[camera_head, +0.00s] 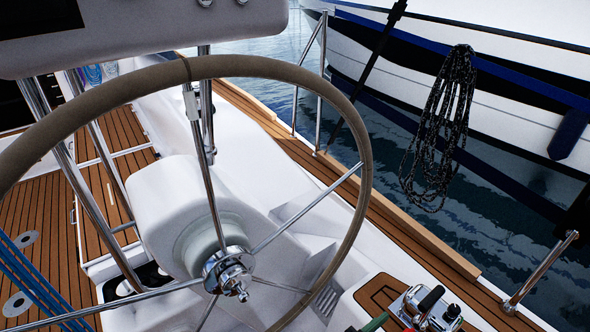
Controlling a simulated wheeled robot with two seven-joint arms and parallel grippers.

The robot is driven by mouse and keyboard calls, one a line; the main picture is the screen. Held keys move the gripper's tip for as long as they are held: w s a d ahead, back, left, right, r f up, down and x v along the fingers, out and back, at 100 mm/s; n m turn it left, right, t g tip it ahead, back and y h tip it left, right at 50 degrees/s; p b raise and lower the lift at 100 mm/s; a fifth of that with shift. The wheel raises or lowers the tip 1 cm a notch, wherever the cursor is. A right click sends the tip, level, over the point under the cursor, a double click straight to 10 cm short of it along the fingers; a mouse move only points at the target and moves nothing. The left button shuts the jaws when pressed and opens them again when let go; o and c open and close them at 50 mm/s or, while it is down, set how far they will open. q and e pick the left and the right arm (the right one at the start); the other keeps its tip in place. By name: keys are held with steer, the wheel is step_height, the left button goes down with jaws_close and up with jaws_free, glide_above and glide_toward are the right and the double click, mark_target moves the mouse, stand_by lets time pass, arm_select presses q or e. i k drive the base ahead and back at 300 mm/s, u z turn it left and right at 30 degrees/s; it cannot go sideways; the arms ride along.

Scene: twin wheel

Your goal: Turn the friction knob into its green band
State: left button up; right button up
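A large steering wheel (367,165) with a tan rim and chrome spokes fills the left and middle of the view. Its chrome hub (228,270) sits low in the middle, with a small lobed chrome knob (239,290) at its centre. I cannot tell whether this is the friction knob, and no green band shows on it. A small green piece (376,322) shows at the bottom edge beside a chrome lever unit (425,308); it is cut off by the frame. Neither of my grippers is in view.
A white pedestal (165,205) stands behind the wheel. Wooden deck (110,140) lies at left, with blue ropes (40,290) low at the left edge. A chrome rail (540,270) stands at right. Beyond the wooden side edge are water and another boat (480,90) with a coiled dark rope (440,120).

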mark_target(454, 310)
steer(key=k, duration=1)
